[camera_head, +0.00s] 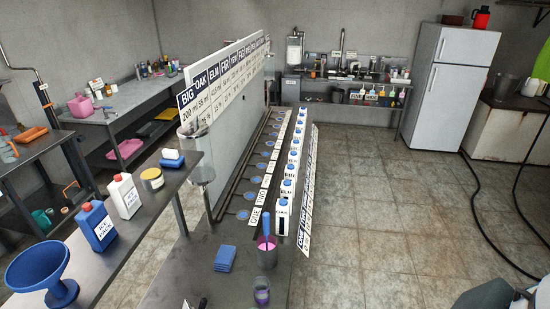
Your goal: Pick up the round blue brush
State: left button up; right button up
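The cup is on the dark table at the bottom centre. The handle's lower end is hidden in the cup, so I cannot tell whether it is a round brush. A blue block with a white top (172,158) lies on the left bench; I cannot tell whether it is a brush. Neither of my grippers can be made out in the head view.
Folded blue cloths (225,258) and a small purple-filled glass (262,291) are near the cup.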

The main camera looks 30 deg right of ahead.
aim_at(266, 215)
jog(key=z, duration=4.2)
jog(key=u, duration=3.55)
jog(key=i+l+u, duration=0.25)
jog(key=u, duration=0.15)
jog(key=i+l+u, duration=0.6)
jog(key=l+u, duration=0.15)
jog(key=i+l+u, duration=0.15)
jog(key=l+u, duration=0.25)
